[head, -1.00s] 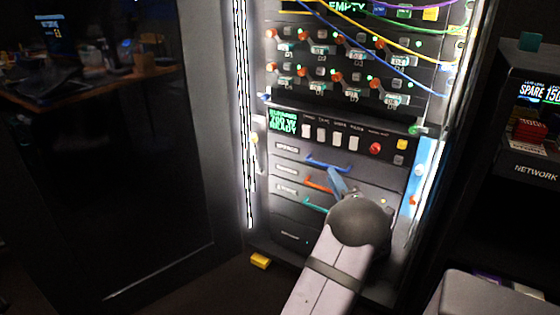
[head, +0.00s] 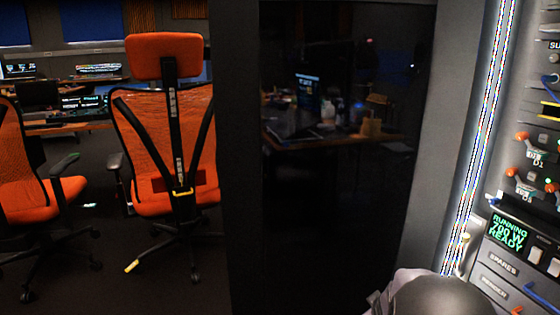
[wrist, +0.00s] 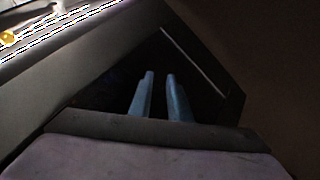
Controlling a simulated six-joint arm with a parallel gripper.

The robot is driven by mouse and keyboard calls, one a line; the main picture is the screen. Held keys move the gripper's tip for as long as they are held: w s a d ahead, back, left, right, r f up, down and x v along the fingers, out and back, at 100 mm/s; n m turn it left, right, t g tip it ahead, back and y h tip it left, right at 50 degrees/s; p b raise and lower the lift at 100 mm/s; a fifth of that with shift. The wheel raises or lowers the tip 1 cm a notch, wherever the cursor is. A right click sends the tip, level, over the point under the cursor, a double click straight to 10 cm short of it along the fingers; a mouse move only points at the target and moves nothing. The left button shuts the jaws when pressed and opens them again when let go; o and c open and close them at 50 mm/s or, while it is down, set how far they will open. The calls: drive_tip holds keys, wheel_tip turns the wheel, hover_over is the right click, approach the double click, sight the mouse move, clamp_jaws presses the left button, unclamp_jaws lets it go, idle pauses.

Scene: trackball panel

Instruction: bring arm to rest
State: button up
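My gripper shows in the wrist view (wrist: 160,76) as two blue fingers with a clear gap between them. It is open and nothing is held between the fingers. Behind the fingers is a dark panel (wrist: 205,75) with a pale line along it. In the head view only a dark rounded joint and part of my pale arm show at the bottom right; the fingers are out of sight there. The rack (head: 510,255), with its lit display and drawers, is at the right edge, partly cut off. No trackball is visible.
A dark glossy cabinet door (head: 345,190) fills the middle of the head view, beside a bright light strip (head: 480,130). Two orange chairs (head: 165,150) stand at the left, with desks and screens behind. A yellow item (wrist: 8,38) shows at the wrist view's upper left.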

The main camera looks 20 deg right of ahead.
drive_tip(key=s+a+m+g+y+p, duration=0.1)
drive_tip(key=s+a+g+y, duration=0.15)
drive_tip(key=a, duration=0.55)
drive_tip(key=s+a+g+y+p, duration=0.1)
drive_tip(key=s+a, duration=0.2)
drive_tip(key=a, duration=0.6)
drive_tip(key=s+a+m+g+y+p, duration=0.1)
drive_tip(key=s+a+g, duration=0.3)
drive_tip(key=s+a, duration=0.8)
wheel_tip(320, 180, up, 38)
drive_tip(key=p, duration=3.7)
drive_tip(key=shift+w+d+f+p, duration=0.15)
drive_tip(key=shift+d+f+p, duration=0.15)
drive_tip(key=shift+p, duration=0.1)
wheel_tip(320, 180, down, 69)
drive_tip(key=b, duration=6.9)
